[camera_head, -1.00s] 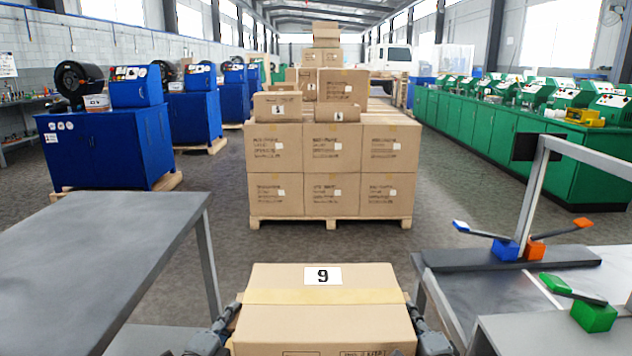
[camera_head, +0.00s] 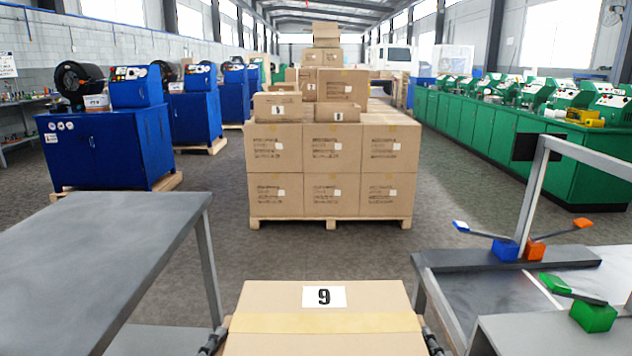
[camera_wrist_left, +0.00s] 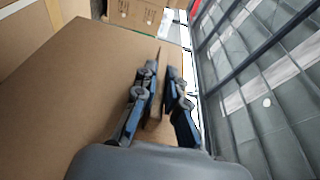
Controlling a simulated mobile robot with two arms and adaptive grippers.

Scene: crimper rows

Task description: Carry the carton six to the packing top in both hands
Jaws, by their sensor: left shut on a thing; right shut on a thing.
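A brown carton (camera_head: 322,300) with a tan tape strip is at the bottom middle of the head view, its lower part cut off. Its white label reads 9 as seen from here. My left gripper (camera_head: 213,343) is at its left side and my right gripper (camera_head: 434,343) at its right side, both mostly hidden. In the left wrist view, the fingers of my left gripper (camera_wrist_left: 158,95) are shut on a thin brown edge of the carton (camera_wrist_left: 75,95). A grey table top (camera_head: 100,250) is at the left; I cannot tell whether it is the packing top.
A pallet stack of cartons (camera_head: 332,150) stands ahead, with small labelled cartons on top. At the right, a bench (camera_head: 475,285) holds blue, orange and green levered blocks. Blue machines (camera_head: 105,150) line the left, green cabinets (camera_head: 520,150) the right. Floor before the pallet is clear.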

